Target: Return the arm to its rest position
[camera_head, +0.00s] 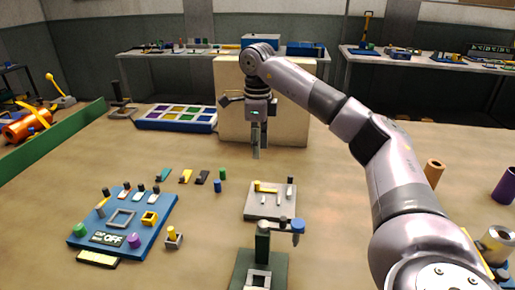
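My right arm (399,171) comes in from the lower right, rises, and bends over toward the middle of the head view. Its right gripper (257,154) hangs pointing down above the table, in front of a beige box-like block (289,127). The fingers look like one narrow grey strip, so whether they are apart or together is unclear. No object clearly shows between them. My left gripper is not in view.
Below the gripper stand a grey plate (256,212) with small parts and a dark green press (262,245). A blue panel (160,222) lies left, a tray of coloured squares (177,114) behind it. Cylinders, including an orange one (433,172), stand right.

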